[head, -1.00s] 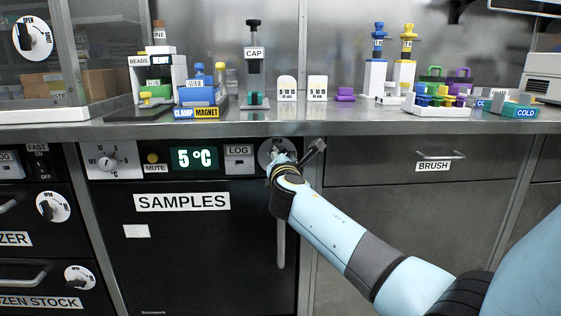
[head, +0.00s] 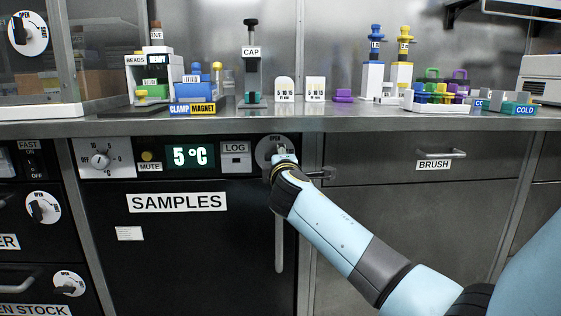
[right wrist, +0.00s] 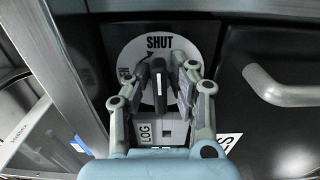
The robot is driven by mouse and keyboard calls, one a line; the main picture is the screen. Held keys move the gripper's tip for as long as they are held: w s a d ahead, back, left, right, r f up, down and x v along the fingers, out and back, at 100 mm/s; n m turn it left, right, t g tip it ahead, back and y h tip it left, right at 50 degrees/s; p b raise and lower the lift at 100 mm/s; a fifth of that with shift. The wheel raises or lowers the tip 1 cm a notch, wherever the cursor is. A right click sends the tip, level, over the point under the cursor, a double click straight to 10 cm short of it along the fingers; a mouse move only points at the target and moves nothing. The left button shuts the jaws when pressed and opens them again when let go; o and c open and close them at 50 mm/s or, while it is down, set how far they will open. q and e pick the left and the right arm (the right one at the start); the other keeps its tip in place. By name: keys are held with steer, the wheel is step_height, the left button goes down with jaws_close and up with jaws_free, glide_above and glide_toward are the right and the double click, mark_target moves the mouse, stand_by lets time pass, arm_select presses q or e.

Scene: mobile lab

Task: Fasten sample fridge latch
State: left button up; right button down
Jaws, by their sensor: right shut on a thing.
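The sample fridge (head: 200,245) has a black door labelled SAMPLES under the counter. Its latch, a black handle on a round white dial (head: 268,143), sits at the door's upper right, mostly hidden behind my right wrist in the head view. In the right wrist view the latch handle (right wrist: 158,84) stands between the fingers of my right gripper (right wrist: 170,78), which is shut on it. The word SHUT and an arrow show on the dial beyond the fingers. The door looks closed. My left gripper is in neither view.
A vertical door handle (head: 280,245) hangs just below my right wrist. The steel counter (head: 330,120) overhangs above, holding several lab items. A BRUSH drawer (head: 400,160) is to the right, and freezer doors with similar dials (head: 43,207) are to the left.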

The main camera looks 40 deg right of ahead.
steer(key=shift+f+m, duration=0.15)
steer(key=shift+m, duration=0.15)
steer(key=c, duration=1.3)
jaws_free()
steer(key=v, duration=1.2)
steer(key=shift+s, duration=0.1)
